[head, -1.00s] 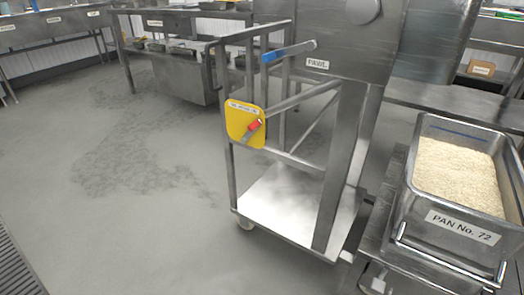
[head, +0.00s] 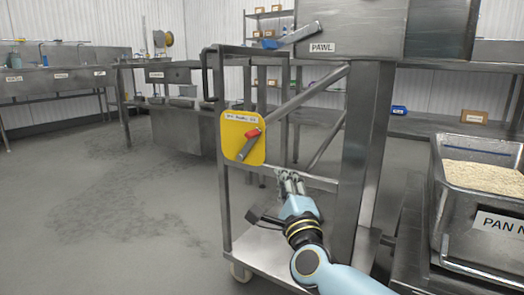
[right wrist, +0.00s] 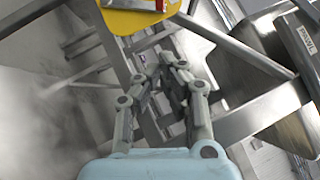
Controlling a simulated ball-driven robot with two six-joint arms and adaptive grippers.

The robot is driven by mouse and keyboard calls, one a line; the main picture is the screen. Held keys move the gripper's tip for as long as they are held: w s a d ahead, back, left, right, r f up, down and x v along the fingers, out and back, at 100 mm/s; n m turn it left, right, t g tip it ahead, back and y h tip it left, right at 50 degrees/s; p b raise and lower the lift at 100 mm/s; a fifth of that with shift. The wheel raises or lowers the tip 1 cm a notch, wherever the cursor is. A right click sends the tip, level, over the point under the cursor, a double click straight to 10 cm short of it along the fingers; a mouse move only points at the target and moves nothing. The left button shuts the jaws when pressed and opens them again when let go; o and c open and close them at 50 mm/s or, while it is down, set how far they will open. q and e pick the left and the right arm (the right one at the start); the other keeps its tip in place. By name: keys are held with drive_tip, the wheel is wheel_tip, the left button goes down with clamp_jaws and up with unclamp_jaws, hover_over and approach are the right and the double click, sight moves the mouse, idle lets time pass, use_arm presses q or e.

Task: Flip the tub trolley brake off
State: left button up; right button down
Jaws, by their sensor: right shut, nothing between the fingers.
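The steel tub trolley (head: 228,200) stands in the middle of the head view. A yellow brake plate (head: 233,128) is fixed to its left upright. A lever with a red part (head: 252,133) and a grey arm slants down to the left across the plate. The plate also shows at the top of the right wrist view (right wrist: 125,22), with part of the red piece (right wrist: 140,6). My right gripper (head: 290,175) is shut and empty, below and to the right of the plate, apart from it. In the right wrist view its fingertips (right wrist: 163,68) point toward the trolley frame. My left gripper is out of view.
A lever with a blue grip (head: 270,44) sits above, beside a PAWL label (head: 322,48). Diagonal bars (head: 305,95) cross the trolley frame near my right arm. A pan of rice (head: 450,205) stands at right. The floor at left is clear.

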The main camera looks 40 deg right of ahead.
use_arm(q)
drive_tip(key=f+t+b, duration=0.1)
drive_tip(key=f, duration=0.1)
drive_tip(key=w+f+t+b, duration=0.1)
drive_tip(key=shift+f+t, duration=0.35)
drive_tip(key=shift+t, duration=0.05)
use_arm(e)
drive_tip(key=w+a+x, duration=0.1)
drive_tip(key=a+x, duration=0.1)
drive_tip(key=x, duration=1)
drive_tip(key=shift+w+r, duration=0.35)
drive_tip(key=shift+r, duration=0.05)
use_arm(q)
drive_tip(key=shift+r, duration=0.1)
use_arm(e)
drive_tip(key=shift+a, duration=0.1)
